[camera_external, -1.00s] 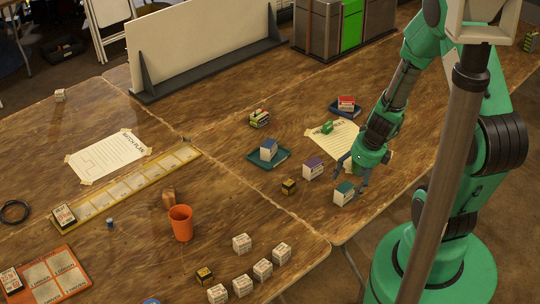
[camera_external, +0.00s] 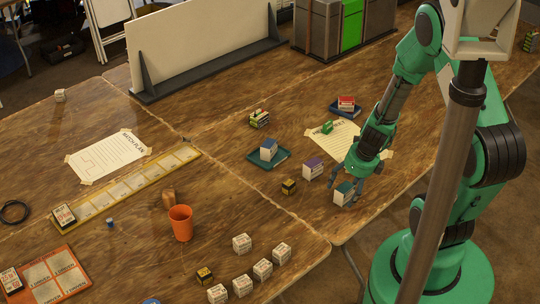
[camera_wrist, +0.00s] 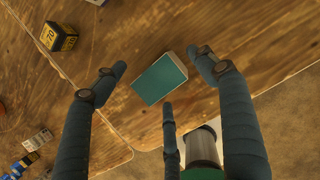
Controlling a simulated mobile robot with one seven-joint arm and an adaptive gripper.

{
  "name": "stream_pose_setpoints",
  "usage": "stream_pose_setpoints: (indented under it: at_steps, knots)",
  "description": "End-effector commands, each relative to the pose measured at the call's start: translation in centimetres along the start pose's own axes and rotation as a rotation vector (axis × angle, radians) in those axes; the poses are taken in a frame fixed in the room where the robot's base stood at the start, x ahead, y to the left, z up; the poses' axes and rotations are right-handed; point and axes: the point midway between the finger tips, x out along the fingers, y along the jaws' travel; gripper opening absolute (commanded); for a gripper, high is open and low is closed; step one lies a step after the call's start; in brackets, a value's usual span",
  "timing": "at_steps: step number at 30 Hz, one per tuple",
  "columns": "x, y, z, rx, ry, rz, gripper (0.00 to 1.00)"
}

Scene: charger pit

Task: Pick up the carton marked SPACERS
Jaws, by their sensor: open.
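A small white carton with a teal top (camera_external: 344,193) stands near the front edge of the right-hand table. In the wrist view its teal top (camera_wrist: 160,78) lies between my fingers. My gripper (camera_external: 364,186) is open just above and behind it; in the wrist view the fingertips (camera_wrist: 160,72) spread around the carton, with no clear contact. A white carton with a purple top (camera_external: 313,169) stands to its left. A white carton with a blue top (camera_external: 268,150) stands on a teal tray (camera_external: 284,157). I cannot read SPACERS on any carton.
A yellow-black cube (camera_external: 288,187) sits left of the teal-topped carton. A red-topped carton (camera_external: 346,103) is on a blue tray farther back. Several white cubes (camera_external: 262,268) and an orange cup (camera_external: 181,223) stand at the front left. The table edge is close in front.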

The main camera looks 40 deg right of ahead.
Motion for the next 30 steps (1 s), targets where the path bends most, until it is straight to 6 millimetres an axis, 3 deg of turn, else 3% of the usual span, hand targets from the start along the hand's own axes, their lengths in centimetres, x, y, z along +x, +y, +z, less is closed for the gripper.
stream_pose_setpoints:
  at_steps: [14, 17, 23, 30]
  knots:
    - [-0.07, -0.01, 0.05, 0.0, 0.0, 0.0, 0.72]
    - [-0.07, -0.01, 0.05, 0.0, 0.0, 0.0, 0.58]
    - [-0.06, -0.01, 0.04, 0.0, 0.0, 0.0, 0.18]
    - [-0.07, -0.01, 0.03, 0.0, 0.0, 0.0, 0.17]
